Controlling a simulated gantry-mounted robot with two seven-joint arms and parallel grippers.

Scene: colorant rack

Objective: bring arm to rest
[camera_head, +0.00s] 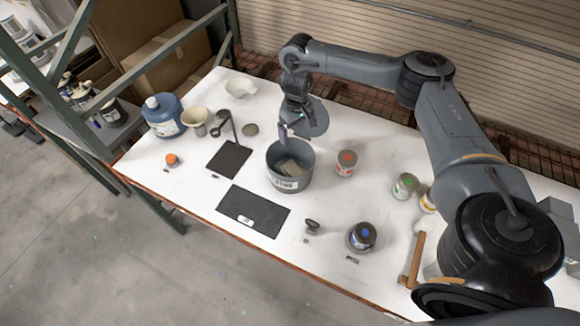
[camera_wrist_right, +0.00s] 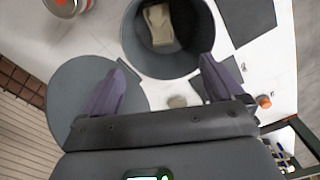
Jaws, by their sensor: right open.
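My right arm reaches in from the right over the table. My right gripper (camera_head: 285,131) hangs at the back rim of an open grey bucket (camera_head: 288,181). In the right wrist view the gripper (camera_wrist_right: 162,82) has its two purple fingers wide apart with nothing between them. One finger shows in front of a grey disc (camera_wrist_right: 78,83), the other near the rim of the bucket (camera_wrist_right: 128,48). A beige block (camera_wrist_right: 160,25) lies inside the bucket. I cannot tell whether the fingers touch anything. My left gripper is not in view.
A red-marked can (camera_head: 346,164), a green-marked can (camera_head: 405,186) and a blue-marked can (camera_head: 361,237) stand right of the bucket. A dark mat (camera_head: 252,207) lies in front.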

